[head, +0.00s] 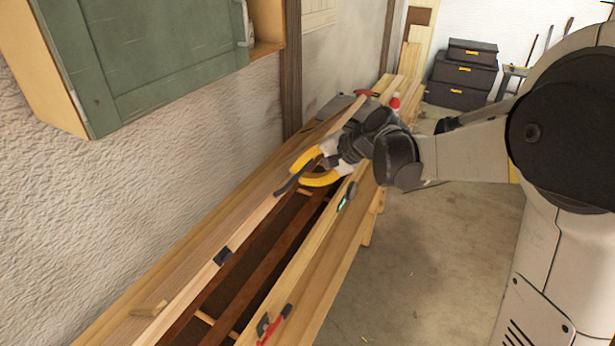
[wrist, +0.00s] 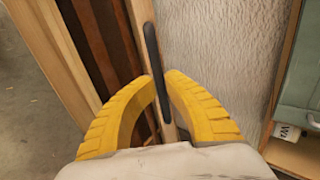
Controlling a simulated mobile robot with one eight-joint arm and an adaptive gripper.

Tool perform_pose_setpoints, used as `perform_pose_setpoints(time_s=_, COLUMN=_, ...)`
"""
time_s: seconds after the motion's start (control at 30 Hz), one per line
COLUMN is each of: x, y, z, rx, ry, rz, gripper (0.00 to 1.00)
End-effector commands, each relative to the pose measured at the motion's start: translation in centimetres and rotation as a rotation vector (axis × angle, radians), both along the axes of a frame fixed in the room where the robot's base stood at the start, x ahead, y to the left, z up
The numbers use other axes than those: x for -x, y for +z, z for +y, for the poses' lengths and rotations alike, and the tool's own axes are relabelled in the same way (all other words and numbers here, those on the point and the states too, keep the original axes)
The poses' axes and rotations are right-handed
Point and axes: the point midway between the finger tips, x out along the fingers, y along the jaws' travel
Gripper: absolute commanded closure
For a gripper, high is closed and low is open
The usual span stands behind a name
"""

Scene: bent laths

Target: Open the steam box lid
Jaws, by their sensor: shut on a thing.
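The steam box is a long wooden box running along the wall; its pale front board (head: 299,258) edges a dark brown interior (head: 262,272) with slats. The interior shows uncovered between the front board and the lid's pale board (head: 247,225) on the wall side. A dark bar handle (head: 288,184) is on that lid board; it also shows in the wrist view (wrist: 151,48). My gripper (head: 302,170) has yellow ribbed fingers closed around the handle. In the wrist view the fingertips (wrist: 161,82) sit on either side of it. The far part of the lid is hidden behind my gripper.
A green cabinet (head: 150,52) hangs on the wall above the near end. A red clamp (head: 272,322) and a small device with a green light (head: 346,197) are on the front side. Dark boxes (head: 463,75) stand at the back; the floor (head: 425,255) at right is clear.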

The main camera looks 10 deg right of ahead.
Motion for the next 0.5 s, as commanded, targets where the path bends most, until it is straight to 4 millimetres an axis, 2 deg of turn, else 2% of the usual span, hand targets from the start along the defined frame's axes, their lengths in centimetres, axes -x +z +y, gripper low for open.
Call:
perform_pose_setpoints(time_s=0.1, x=-0.9, y=1.7, z=1.4, rx=-0.001, ry=0.002, rz=0.0, gripper=1.0)
perform_pose_setpoints(time_s=0.3, x=-2.4, y=3.9, z=3.3, rx=0.0, ry=0.001, rz=0.0, gripper=1.0)
perform_pose_setpoints(time_s=0.5, x=-3.0, y=4.4, z=4.1, rx=0.0, ry=0.001, rz=-0.001, gripper=1.0)
